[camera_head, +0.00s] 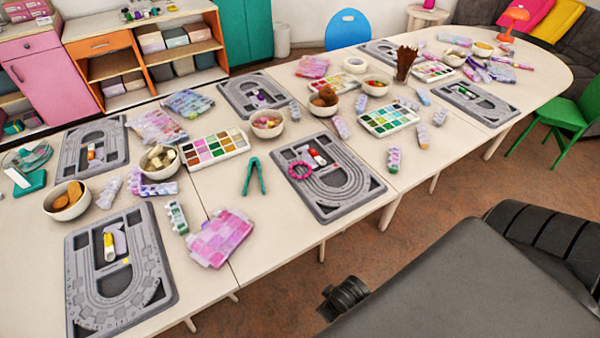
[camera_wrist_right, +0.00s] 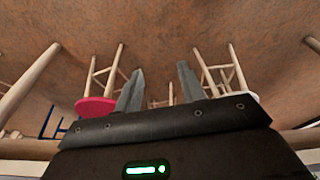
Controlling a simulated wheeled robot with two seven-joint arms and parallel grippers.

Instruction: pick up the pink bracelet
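The pink bracelet (camera_head: 300,170) is a small beaded ring. It lies on the left part of the grey bead board (camera_head: 334,202) near the front edge of the middle table, beside a small red and white item (camera_head: 317,157). My right gripper (camera_wrist_right: 158,88) shows only in the right wrist view. Its two fingers are apart with nothing between them. Chair legs and the brown floor lie beyond it, and the bracelet is not in that view. My left gripper is in neither view.
A bead palette (camera_head: 388,117), bowls of beads (camera_head: 267,123) and several other boards crowd the tables (camera_head: 280,222). A strip of bare table runs along the front edge. A green chair (camera_head: 567,118) stands at the right.

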